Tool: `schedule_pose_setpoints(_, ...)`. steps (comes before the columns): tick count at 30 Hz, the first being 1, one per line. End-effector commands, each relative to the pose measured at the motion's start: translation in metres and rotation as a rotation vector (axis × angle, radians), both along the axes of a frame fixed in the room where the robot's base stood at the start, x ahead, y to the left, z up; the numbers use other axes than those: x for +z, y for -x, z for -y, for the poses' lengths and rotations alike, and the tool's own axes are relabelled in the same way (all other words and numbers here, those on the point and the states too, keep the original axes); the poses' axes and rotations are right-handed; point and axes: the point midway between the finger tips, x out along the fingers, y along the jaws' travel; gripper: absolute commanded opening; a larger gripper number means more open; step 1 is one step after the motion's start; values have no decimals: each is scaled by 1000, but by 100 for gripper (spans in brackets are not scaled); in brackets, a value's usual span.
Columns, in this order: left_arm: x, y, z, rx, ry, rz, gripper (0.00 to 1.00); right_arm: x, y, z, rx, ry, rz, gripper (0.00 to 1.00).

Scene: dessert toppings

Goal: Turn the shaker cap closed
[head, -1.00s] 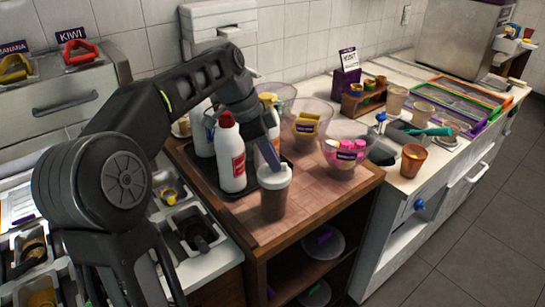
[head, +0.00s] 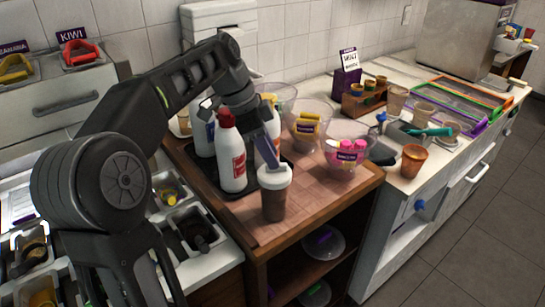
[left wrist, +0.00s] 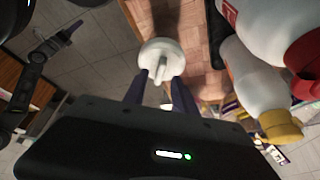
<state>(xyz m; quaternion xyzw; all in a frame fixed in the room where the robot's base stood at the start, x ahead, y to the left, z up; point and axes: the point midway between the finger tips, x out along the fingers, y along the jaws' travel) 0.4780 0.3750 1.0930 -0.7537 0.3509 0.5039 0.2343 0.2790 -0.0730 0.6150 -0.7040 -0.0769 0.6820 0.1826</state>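The shaker (head: 273,204) stands upright near the front edge of the wooden counter, with a brown-grey body and a white cap (head: 274,177). The cap also shows in the left wrist view (left wrist: 161,57), with a raised white ridge across its top. My left gripper (head: 269,155) points down just above the cap. In the left wrist view its two fingers (left wrist: 161,82) are apart, one on each side of the ridge; I cannot tell whether they touch it. What looks like my right gripper (left wrist: 62,37) is at the far left of that view, too small to read.
A white bottle with a red cap (head: 231,160) stands close behind the shaker on a black tray (head: 240,190), among other bottles. Clear bowls (head: 345,150) with labelled contents stand to the right. A copper cup (head: 413,161) is on the neighbouring counter. Wooden counter right of the shaker is clear.

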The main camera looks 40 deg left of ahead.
Motion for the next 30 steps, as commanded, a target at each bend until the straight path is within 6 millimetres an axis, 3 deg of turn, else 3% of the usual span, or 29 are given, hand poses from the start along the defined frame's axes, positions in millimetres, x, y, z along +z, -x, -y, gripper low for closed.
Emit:
schedule_pose_setpoints(3,24,4,-5,2,0,0,33,19,1,0,0,1,-2,43)
schedule_pose_setpoints(12,53,13,-15,1,0,0,33,49,4,1,-2,7,-12,43)
schedule_pose_setpoints(30,53,15,-17,0,0,0,33,50,5,2,-4,9,-15,43)
